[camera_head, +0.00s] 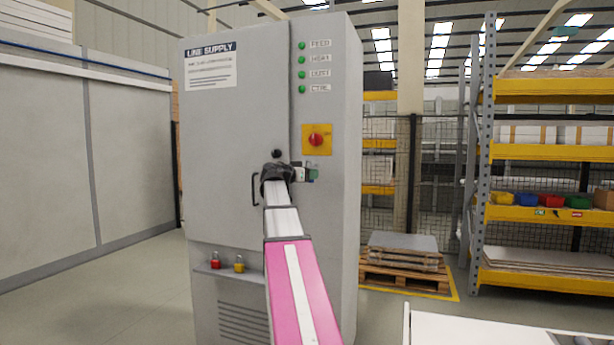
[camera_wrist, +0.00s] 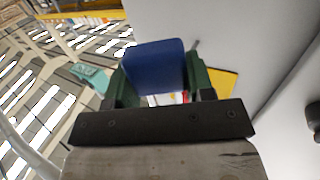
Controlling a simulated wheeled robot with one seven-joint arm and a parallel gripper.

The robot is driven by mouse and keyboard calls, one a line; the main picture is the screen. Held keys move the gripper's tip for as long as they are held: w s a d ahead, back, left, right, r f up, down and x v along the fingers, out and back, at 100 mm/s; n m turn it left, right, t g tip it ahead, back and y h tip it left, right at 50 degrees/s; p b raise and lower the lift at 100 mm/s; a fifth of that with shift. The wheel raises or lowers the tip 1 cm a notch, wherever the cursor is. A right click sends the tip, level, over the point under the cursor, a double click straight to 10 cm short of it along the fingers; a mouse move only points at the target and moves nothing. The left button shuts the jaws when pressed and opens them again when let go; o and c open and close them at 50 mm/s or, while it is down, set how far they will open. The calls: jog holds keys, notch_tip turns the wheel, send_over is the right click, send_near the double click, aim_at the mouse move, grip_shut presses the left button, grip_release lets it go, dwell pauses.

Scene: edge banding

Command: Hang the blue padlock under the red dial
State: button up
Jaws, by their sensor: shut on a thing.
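The red dial (camera_head: 316,140) sits on a yellow plate on the right part of the grey cabinet front. My gripper (camera_head: 306,173) is just below that plate in the head view. In the wrist view my gripper (camera_wrist: 160,84) has its two green fingers shut on the sides of the blue padlock (camera_wrist: 155,66). The yellow plate (camera_wrist: 222,82) shows beyond the right finger, with a bit of red beside it. The padlock's shackle is mostly hidden, and I cannot tell whether it touches anything at the plate.
A red padlock (camera_head: 215,260) and a yellow padlock (camera_head: 239,263) are on a small ledge (camera_head: 228,272) low on the cabinet (camera_head: 225,150). A black door handle (camera_head: 256,189) is left of my wrist. Shelving (camera_head: 540,213) and a pallet stack (camera_head: 404,262) stand to the right.

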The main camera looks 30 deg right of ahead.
aim_at(320, 172)
jog(key=shift+w+d+f, duration=0.15)
jog(key=shift+w+d, duration=1)
jog(key=shift+d, duration=0.15)
jog(key=shift+w+d+f, duration=0.1)
jog(key=shift+w+d, duration=1.05)
jog(key=shift+d, duration=0.15)
jog(key=shift+w+d+f, duration=0.3)
jog(key=shift+w+d, duration=0.15)
jog(key=shift+w, duration=0.35)
jog(key=o, duration=0.8)
jog(key=shift+d, duration=0.1)
jog(key=shift+s+a, duration=0.2)
jog(key=shift+a, duration=0.05)
jog(key=shift+o, duration=1)
jog(key=s+v, duration=0.1)
jog(key=v, duration=1.1)
jog(key=shift+d, duration=0.15)
